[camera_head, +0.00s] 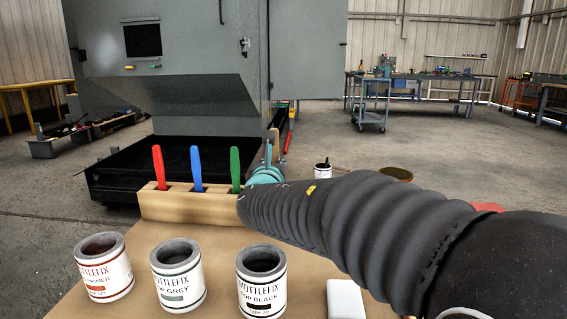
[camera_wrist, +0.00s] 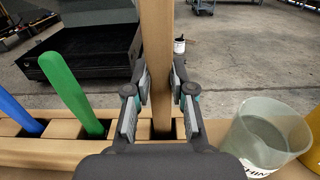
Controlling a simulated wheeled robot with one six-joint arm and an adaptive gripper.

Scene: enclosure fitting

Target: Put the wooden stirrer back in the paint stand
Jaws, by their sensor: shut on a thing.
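The wooden stirrer (camera_wrist: 156,40) is a long, plain, pale brown stick. In the wrist view it runs upright through my gripper (camera_wrist: 161,80), whose two fingers are shut on it. Its lower end meets a dark slot of the wooden paint stand (camera_wrist: 40,152); I cannot tell how deep it sits. In the head view the paint stand (camera_head: 190,208) holds a red stick (camera_head: 158,167), a blue stick (camera_head: 196,168) and a green stick (camera_head: 235,170). My gripper (camera_head: 268,168) is at its right end, mostly hidden by my arm.
A red-labelled paint can (camera_head: 104,275), a grey one (camera_head: 178,285) and a black one (camera_head: 262,290) stand before the paint stand. A translucent cup (camera_wrist: 262,125) stands close right of the gripper. A white block (camera_head: 345,299) lies at the front.

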